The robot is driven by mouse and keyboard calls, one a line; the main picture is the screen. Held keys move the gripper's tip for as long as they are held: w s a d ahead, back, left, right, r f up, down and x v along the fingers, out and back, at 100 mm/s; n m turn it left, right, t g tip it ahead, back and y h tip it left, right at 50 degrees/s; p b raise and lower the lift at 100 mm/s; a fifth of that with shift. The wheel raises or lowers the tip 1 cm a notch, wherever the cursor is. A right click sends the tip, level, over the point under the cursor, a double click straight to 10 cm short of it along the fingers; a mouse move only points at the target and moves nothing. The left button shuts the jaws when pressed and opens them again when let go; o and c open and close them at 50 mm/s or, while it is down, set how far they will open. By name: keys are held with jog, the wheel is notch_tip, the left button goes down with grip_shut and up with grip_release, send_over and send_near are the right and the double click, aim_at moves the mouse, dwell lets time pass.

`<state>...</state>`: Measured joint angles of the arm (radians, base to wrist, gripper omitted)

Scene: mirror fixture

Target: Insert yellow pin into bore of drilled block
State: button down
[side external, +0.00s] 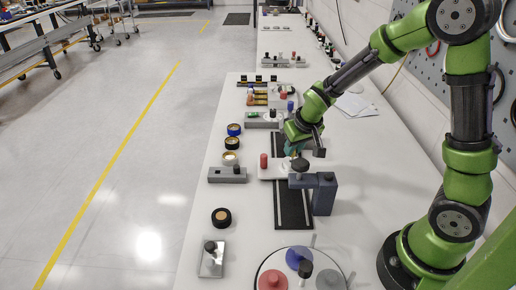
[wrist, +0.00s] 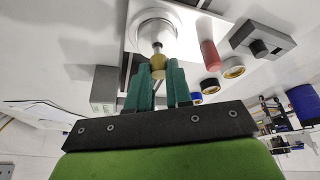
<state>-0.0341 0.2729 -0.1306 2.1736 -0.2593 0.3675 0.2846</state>
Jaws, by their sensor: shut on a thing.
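My gripper (wrist: 158,82) has teal fingers shut on the yellow pin (wrist: 158,66). In the side view my gripper (side external: 293,149) is low over the black rail, behind the dark clamp stand. The pin's dark tip points at a round silvery part (wrist: 156,22) on a pale block (wrist: 188,18). The tip is close to that part or touching it; I cannot tell whether it is inside a bore. The pale block (side external: 271,173) also shows in the side view, with a red peg (side external: 264,161) at its left end. Its right end is hidden behind the clamp.
The dark clamp stand (side external: 324,196) with a black knob stands just in front of my gripper. A grey block (side external: 227,175) and several round rings (side external: 231,143) lie to the left. A round tray (side external: 262,262) with knobbed discs is at the front. The table between is partly clear.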

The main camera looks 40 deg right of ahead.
jog(key=shift+f, duration=0.75)
jog(key=c, duration=0.5)
grip_release()
jog(key=shift+c, duration=0.2)
jog(key=shift+r, duration=3.55)
jog(key=s+a+r+t+y, duration=0.1)
jog(key=s+a+r, duration=0.3)
jog(key=s, duration=0.4)
jog(key=s+a+r+t+y, duration=0.2)
jog(key=s+a+r, duration=0.2)
jog(key=s+r, duration=0.3)
jog(key=shift+s+a+r, duration=0.2)
jog(key=shift+s+r, duration=0.1)
jog(key=shift+s, duration=0.55)
